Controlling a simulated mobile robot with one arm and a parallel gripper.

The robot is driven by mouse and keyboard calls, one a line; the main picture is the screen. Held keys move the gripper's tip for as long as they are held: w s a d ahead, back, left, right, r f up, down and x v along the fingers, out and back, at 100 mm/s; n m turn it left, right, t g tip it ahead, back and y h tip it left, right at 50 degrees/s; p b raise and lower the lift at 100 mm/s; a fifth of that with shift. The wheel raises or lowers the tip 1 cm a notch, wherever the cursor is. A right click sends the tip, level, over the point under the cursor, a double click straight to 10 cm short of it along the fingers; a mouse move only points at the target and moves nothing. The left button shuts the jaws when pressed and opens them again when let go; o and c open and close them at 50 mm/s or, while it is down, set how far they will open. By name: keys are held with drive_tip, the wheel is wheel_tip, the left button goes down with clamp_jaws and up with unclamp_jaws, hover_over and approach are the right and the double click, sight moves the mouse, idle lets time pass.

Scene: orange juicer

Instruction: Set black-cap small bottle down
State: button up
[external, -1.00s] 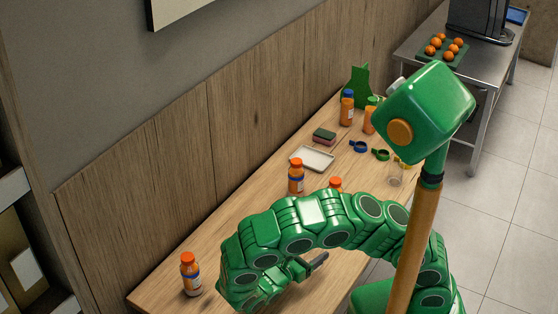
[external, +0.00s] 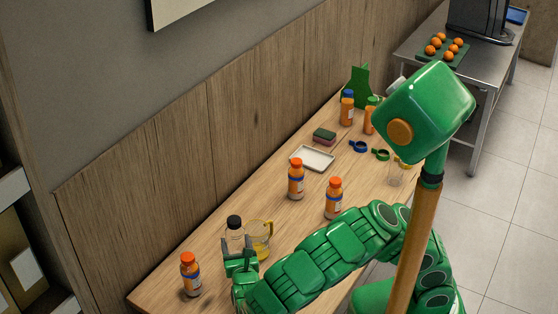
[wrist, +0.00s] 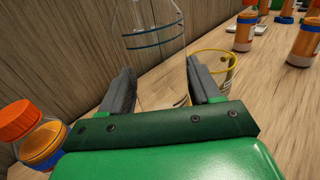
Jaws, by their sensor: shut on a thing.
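The black-cap small bottle (external: 234,235) is clear and upright at the near left part of the wooden table. My gripper (external: 240,259) is around its lower part, with a finger on each side. In the wrist view the clear bottle (wrist: 150,45) rises between the two dark fingers of my gripper (wrist: 160,88), and its cap is out of the frame. The bottle looks empty. Its base is hidden behind my gripper, so I cannot tell whether it touches the table.
A yellow-rimmed clear jug (external: 261,236) stands close to the right of the bottle. An orange-cap juice bottle (external: 190,275) stands to the left. Two more orange-cap bottles (external: 296,180) (external: 333,198) stand farther back, near a white tray (external: 312,158). Bare table lies between them.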

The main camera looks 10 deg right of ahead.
drive_tip(key=shift+f, duration=4)
drive_tip(key=o, duration=1)
drive_tip(key=shift+o, duration=0.2)
drive_tip(key=shift+r, duration=0.1)
drive_tip(key=s, duration=1.2)
